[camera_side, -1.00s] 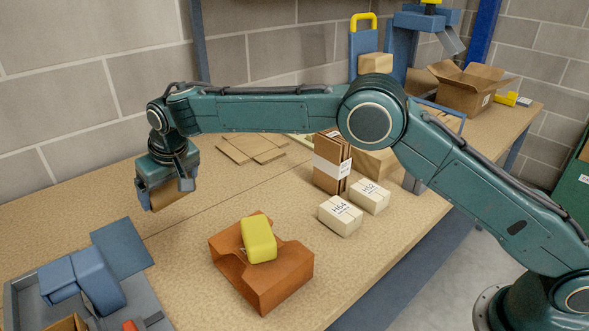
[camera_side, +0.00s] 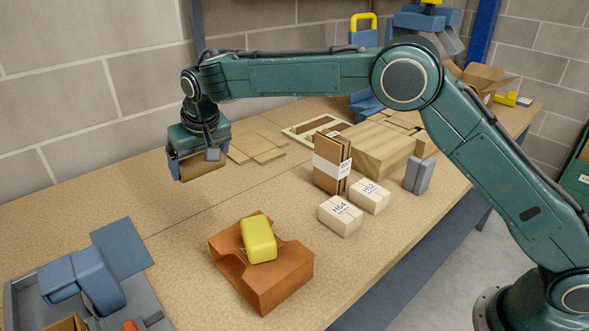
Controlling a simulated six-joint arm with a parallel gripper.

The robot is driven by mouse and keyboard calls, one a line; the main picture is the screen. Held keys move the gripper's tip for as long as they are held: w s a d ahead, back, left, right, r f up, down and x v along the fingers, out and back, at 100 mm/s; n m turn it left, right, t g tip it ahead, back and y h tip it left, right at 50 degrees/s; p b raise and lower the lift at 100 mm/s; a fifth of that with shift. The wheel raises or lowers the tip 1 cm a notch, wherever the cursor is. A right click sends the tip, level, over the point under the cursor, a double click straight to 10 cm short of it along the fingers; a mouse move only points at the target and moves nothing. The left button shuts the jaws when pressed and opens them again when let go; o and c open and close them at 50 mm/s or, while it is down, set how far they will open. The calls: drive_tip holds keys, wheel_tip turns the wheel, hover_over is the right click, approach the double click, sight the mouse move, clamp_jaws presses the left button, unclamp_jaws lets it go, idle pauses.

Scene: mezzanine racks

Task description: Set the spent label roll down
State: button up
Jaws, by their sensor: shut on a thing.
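My gripper (camera_side: 197,158) is at the left over the back part of the workbench (camera_side: 170,222), pointing down. It is shut on the spent label roll (camera_side: 203,166), a brown piece that shows between and below the fingers. The fingers and the gripper body hide much of the roll. The roll appears held above the bench top, though the exact gap is hard to tell.
Flat cardboard pieces (camera_side: 257,147) lie just right of the gripper. An orange-brown holder (camera_side: 283,285) with a yellow tool (camera_side: 259,239) stands in front. White boxes (camera_side: 340,215) and a brown carton bundle (camera_side: 327,178) stand mid-bench. A blue mat (camera_side: 121,248) lies front left.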

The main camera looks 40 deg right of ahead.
drive_tip(key=s+d+r+m+h, duration=0.1)
drive_tip(key=s+d+r+m, duration=0.15)
drive_tip(key=d, duration=0.55)
drive_tip(key=s+d+r+m+h, duration=0.1)
drive_tip(key=s+d+r+m, duration=0.2)
drive_tip(key=d, duration=0.6)
hover_over(278, 200)
drive_tip(key=s, duration=0.1)
drive_tip(key=shift+n, duration=0.45)
drive_tip(key=f, duration=1.4)
drive_tip(key=shift+s+a+f, duration=0.15)
drive_tip(key=shift+a+f, duration=0.05)
drive_tip(key=shift+f, duration=0.15)
drive_tip(key=shift+f, duration=2.1)
drive_tip(key=shift+f, duration=0.15)
drive_tip(key=o, duration=0.7)
